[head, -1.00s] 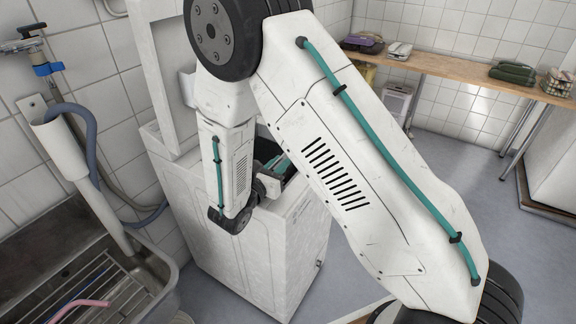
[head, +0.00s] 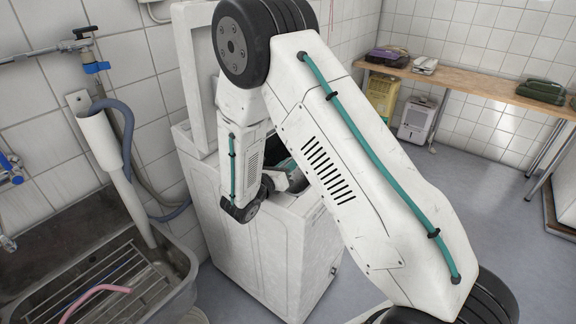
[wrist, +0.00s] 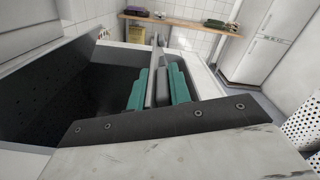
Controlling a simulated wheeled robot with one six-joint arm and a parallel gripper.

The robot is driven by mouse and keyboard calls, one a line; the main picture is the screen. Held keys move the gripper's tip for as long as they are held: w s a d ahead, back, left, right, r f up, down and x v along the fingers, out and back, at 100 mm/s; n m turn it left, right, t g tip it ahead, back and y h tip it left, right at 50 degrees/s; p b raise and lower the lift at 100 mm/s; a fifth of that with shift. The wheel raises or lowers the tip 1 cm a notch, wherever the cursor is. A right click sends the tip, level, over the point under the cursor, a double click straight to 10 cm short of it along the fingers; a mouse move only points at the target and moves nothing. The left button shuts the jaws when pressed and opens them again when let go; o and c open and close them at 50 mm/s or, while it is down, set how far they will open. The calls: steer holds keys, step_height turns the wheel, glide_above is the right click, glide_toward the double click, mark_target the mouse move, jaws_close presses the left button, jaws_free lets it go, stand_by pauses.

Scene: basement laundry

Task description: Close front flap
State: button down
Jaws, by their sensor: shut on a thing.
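The white top-loading washing machine (head: 265,250) stands at the middle, its outer lid (head: 190,75) raised upright. Its top opening is dark inside and partly hidden by my arm. My gripper (wrist: 157,78) reaches into this opening and shows only partly in the head view. In the wrist view its teal fingers are shut on a thin grey plate seen nearly edge-on, which looks like the front flap (wrist: 155,48). The dark perforated drum wall (wrist: 25,110) lies left of the fingers. The flap's far parts and hinge are hidden, so its angle cannot be told exactly.
A metal sink (head: 150,275) with a rack and a pink hose is close on the left. A grey drain hose (head: 128,130) and pipe stand beside the washer. A wooden shelf (head: 470,82) with boxes runs along the back wall.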

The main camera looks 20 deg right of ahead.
steer(key=shift+w, duration=0.1)
steer(key=c, duration=1.4)
jaws_free()
steer(key=shift+a, duration=0.1)
steer(key=shift+c, duration=0.2)
steer(key=v, duration=0.7)
steer(key=shift+a+r, duration=0.1)
steer(key=shift+a, duration=0.25)
